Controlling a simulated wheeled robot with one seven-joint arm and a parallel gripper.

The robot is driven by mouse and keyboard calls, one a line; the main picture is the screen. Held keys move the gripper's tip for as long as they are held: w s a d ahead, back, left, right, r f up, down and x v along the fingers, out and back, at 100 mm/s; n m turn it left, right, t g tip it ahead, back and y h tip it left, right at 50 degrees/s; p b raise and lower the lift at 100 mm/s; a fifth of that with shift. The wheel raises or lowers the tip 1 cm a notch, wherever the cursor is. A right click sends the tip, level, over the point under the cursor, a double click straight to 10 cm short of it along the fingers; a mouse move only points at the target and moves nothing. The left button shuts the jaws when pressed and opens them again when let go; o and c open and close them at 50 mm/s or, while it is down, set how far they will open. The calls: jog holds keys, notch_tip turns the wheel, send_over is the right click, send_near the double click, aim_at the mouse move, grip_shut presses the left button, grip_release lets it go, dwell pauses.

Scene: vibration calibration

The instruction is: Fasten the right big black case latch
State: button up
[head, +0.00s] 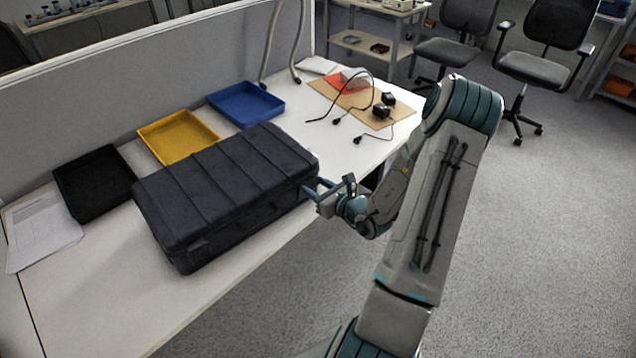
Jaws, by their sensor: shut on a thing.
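The big black case (225,180) lies flat on the white table with its ribbed lid down. My gripper (314,190) reaches in from the right and is at the right end of the case's front side, touching it. Its fingers are shut at the right latch, which is too small and too covered by the fingers to make out. I cannot tell the latch's position. The left part of the front side is dark, and no latch shows clearly there.
Behind the case on the white table (120,290) are a black tray (93,182), a yellow tray (178,136) and a blue tray (246,103). Papers (40,232) lie at left. A brown board (350,100) with black plugs and cables lies at the far right.

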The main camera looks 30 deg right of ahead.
aim_at(312, 181)
jog(key=g+p, duration=0.1)
jog(key=w+r+g+h+p, duration=0.1)
jog(key=g+p, duration=0.1)
jog(key=r+g+p, duration=0.1)
jog(key=g+p, duration=0.1)
jog(key=shift+w+a+r, duration=0.2)
jog(key=shift+r, duration=0.05)
jog(key=g+p, duration=0.1)
jog(key=g+h+p, duration=0.1)
jog(key=p, duration=0.1)
jog(key=shift+w+a+r+g, duration=0.1)
jog(key=shift+w+r+g, duration=0.05)
jog(key=shift+w+g, duration=0.2)
jog(key=shift+w+g+p, duration=0.1)
jog(key=shift+g+p, duration=0.25)
jog(key=shift+p, duration=0.3)
jog(key=o, duration=1)
jog(key=p+v, duration=0.2)
jog(key=v, duration=1.1)
jog(key=shift+r, duration=0.3)
